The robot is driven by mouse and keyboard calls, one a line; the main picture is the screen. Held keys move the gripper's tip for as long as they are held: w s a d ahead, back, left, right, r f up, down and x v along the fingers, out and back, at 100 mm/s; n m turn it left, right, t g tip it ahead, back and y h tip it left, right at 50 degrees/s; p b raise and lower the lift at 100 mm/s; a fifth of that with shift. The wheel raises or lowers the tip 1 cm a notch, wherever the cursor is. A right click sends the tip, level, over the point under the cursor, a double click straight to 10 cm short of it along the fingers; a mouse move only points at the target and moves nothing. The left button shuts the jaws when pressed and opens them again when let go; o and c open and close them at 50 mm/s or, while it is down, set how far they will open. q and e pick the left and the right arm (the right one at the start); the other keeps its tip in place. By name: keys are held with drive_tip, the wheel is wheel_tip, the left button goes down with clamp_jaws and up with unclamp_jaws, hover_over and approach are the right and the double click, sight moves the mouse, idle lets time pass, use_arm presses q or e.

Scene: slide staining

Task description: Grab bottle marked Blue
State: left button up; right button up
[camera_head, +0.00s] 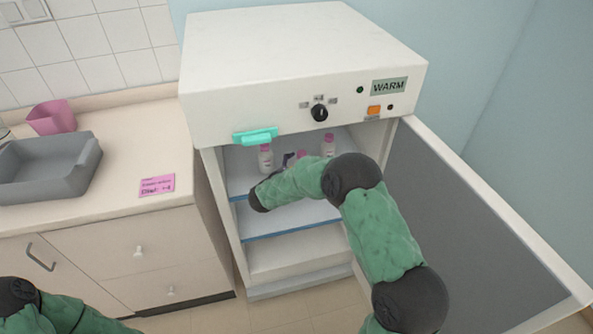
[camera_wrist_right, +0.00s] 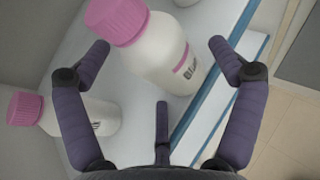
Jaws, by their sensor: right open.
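A white bottle with a pink cap (camera_wrist_right: 160,50) stands in the right wrist view between the spread fingers of my right gripper (camera_wrist_right: 160,54). Its dark label seems to begin with "Bl"; the rest is hard to read. The gripper is open, with a clear gap between bottle and right finger. A second white, pink-capped bottle (camera_wrist_right: 75,115) is at the left, outside the left finger; its label is unreadable. In the head view, bottles stand on the cabinet's upper shelf, left (camera_head: 265,158) and right (camera_head: 328,146); my right arm partly hides the space between. My left gripper is out of frame.
The warming cabinet (camera_head: 290,65) is open, its door (camera_head: 470,220) swung out right. Blue-edged shelves (camera_head: 290,232) lie below my right arm. The left counter holds a grey tray (camera_head: 45,185), a pink cup (camera_head: 52,118) and a pink note (camera_head: 157,185).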

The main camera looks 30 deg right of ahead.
drive_tip(key=shift+a, duration=0.1)
drive_tip(key=v, duration=1.2)
drive_tip(key=shift+f, duration=0.1)
